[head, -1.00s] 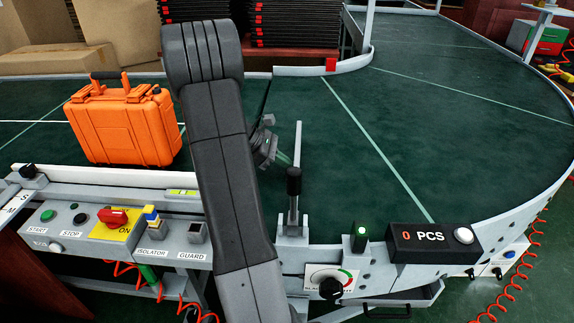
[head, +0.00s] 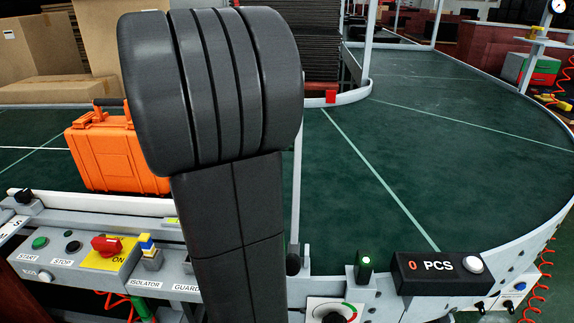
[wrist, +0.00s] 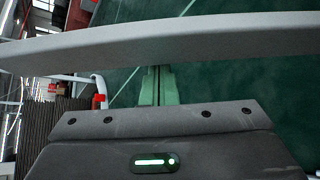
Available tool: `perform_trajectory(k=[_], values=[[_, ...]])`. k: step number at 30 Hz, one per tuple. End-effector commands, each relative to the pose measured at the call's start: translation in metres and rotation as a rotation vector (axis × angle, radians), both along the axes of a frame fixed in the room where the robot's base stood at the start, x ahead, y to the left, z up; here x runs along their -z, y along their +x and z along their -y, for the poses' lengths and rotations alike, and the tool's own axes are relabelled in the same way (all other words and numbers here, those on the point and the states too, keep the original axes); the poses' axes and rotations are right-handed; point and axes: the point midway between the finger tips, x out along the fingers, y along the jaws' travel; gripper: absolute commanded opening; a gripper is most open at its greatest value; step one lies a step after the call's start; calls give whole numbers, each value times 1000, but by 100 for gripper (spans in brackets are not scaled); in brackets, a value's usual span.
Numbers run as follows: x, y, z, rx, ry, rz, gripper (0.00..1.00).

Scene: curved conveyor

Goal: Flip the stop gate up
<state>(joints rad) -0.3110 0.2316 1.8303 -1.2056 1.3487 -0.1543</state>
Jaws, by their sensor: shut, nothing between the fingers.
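The stop gate is a grey bar (head: 296,190) at the front side of the green belt, partly hidden behind my arm in the head view. A dark knob (head: 293,263) shows low at the foot of the bar, beside my arm. In the wrist view a long grey bar (wrist: 200,39), apparently the gate, crosses the upper picture close to the camera. My gripper (wrist: 157,72) shows as two green fingers side by side, shut and empty, with their ends near the bar's lower edge. Whether they touch it I cannot tell. The head view hides my gripper behind my arm.
An orange case (head: 110,155) stands on the belt (head: 420,150) at left, partly covered by my arm. A counter box (head: 437,268) reading 0 PCS and a green-lit sensor (head: 364,262) sit on the front rail. A control panel (head: 85,258) is at lower left. The belt at right is clear.

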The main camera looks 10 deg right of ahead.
Motion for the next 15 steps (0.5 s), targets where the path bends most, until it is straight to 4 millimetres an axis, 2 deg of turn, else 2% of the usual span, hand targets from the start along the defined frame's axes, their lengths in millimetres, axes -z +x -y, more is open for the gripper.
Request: perform_trajectory(k=[6,15], values=[[-27,-32,-6,-2,-39,203,0],[-54,-74,-15,-1,-84,427,0]])
